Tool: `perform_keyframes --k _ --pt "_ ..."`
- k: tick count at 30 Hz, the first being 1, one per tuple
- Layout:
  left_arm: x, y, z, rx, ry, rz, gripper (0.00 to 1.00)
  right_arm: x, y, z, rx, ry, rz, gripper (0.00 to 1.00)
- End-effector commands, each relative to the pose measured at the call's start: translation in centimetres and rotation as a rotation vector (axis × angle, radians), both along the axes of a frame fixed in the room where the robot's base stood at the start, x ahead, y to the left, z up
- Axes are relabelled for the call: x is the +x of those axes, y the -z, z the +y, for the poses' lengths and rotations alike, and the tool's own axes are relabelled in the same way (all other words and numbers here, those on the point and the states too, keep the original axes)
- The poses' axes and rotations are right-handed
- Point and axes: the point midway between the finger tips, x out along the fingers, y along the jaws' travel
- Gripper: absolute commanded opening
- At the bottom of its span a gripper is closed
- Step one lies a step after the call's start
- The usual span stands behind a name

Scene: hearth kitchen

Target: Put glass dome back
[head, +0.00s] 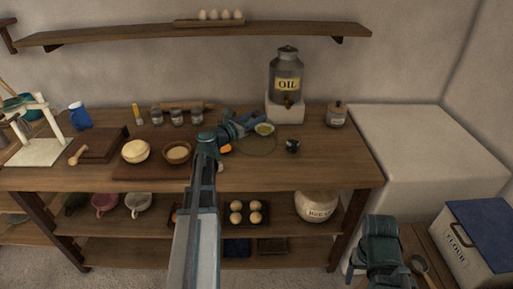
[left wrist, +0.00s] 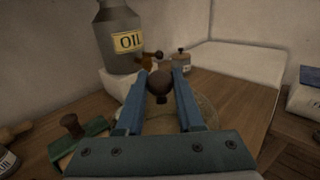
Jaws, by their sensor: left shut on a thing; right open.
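My left gripper (head: 257,121) is over the middle of the wooden worktop, shut on a dark round knob (left wrist: 160,84) that sits between its fingers in the left wrist view. The knob seems to belong to the glass dome, whose clear body shows as a faint round outline (left wrist: 207,108) below the fingers. A faint ring of glass (head: 260,152) also shows in the head view. I cannot tell whether its rim touches the worktop. A small dish with yellow-green contents (head: 264,129) is close to the fingertips. My right gripper (head: 391,284) is open and low at the right, partly cut off.
The oil can (head: 286,76) stands on a white block (head: 285,111) behind the dome. A lidded jar (head: 336,115) is to the right, and a small dark object (head: 292,146) is nearer. Bowls (head: 177,152) and boards stand left. The worktop's front right is clear.

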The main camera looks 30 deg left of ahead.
Motion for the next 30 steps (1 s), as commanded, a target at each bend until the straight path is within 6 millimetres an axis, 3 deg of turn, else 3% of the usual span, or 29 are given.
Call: perform_keyframes --k 1,7,16,25,30 --pt "0.0 1.4 0.0 0.000 0.000 -0.001 0.00 0.0 1.4 0.0 0.000 0.000 0.000 0.71" --pt "0.0 4.5 0.0 0.000 0.000 -0.001 0.00 0.0 4.5 0.0 0.000 0.000 0.000 0.71" --pt "0.0 5.2 -0.1 0.000 0.000 -0.001 0.00 0.0 5.2 0.0 0.000 -0.001 0.000 0.71" --pt "0.0 8.6 -0.1 0.001 -0.001 -0.002 0.00 0.0 8.6 0.0 0.000 -0.001 0.000 0.71" --pt "0.0 8.7 -0.1 0.001 -0.001 -0.002 0.00 0.0 8.8 0.0 0.000 -0.001 0.000 0.71"
